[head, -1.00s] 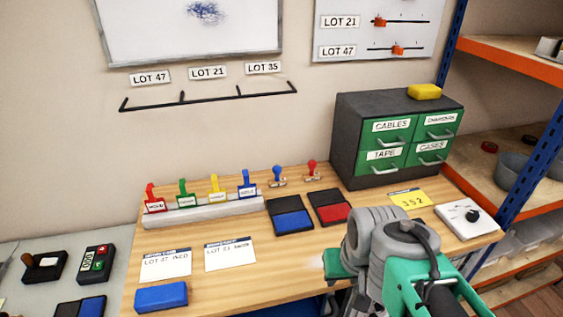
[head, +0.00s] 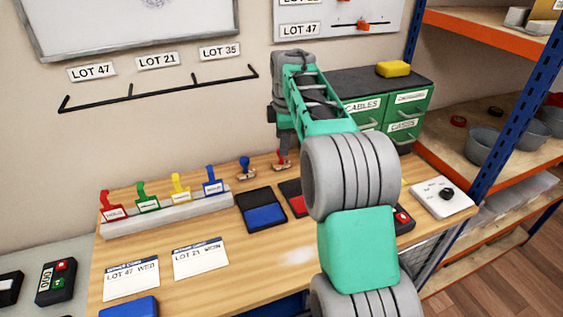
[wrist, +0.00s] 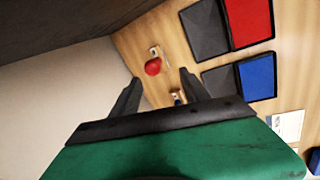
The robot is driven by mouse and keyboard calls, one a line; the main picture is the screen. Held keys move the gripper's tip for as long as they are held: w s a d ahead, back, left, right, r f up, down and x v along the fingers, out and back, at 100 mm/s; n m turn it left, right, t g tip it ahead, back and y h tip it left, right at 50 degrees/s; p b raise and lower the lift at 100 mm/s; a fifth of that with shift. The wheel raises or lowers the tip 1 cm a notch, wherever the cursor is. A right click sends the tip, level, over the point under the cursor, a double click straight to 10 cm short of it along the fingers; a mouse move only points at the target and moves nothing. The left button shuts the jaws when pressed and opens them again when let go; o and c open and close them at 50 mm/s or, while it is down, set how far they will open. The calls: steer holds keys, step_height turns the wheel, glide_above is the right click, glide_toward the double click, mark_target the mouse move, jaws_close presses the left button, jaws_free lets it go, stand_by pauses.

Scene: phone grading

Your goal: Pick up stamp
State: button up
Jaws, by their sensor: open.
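Two small stamps stand at the back of the wooden table: a red-handled stamp (head: 281,161) and a blue-handled stamp (head: 245,168) to its left. My gripper (head: 286,150) is over the red-handled stamp in the head view, with its fingers hard to make out there. In the wrist view my gripper (wrist: 160,76) is open and empty. The red-handled stamp (wrist: 153,66) shows between and just past the fingertips. The blue-handled stamp (wrist: 177,97) is partly hidden beside the right finger. I cannot tell whether a finger touches either stamp.
A grey rack (head: 168,214) holds several coloured labelled pieces at left. A blue ink pad (head: 264,217) and a red ink pad (head: 293,198), partly behind my arm, lie in front of the stamps. The green drawer cabinet (head: 410,103) stands close on the right.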

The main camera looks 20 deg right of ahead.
mark_target(281, 158)
steer(key=shift+n, duration=0.4)
steer(key=x, duration=0.2)
steer(key=p+x, duration=0.1)
steer(key=x, duration=0.2)
steer(key=w+x, duration=0.1)
steer(key=x, duration=0.2)
steer(key=shift+w+d+r, duration=0.1)
steer(key=shift+d, duration=0.2)
jaws_close()
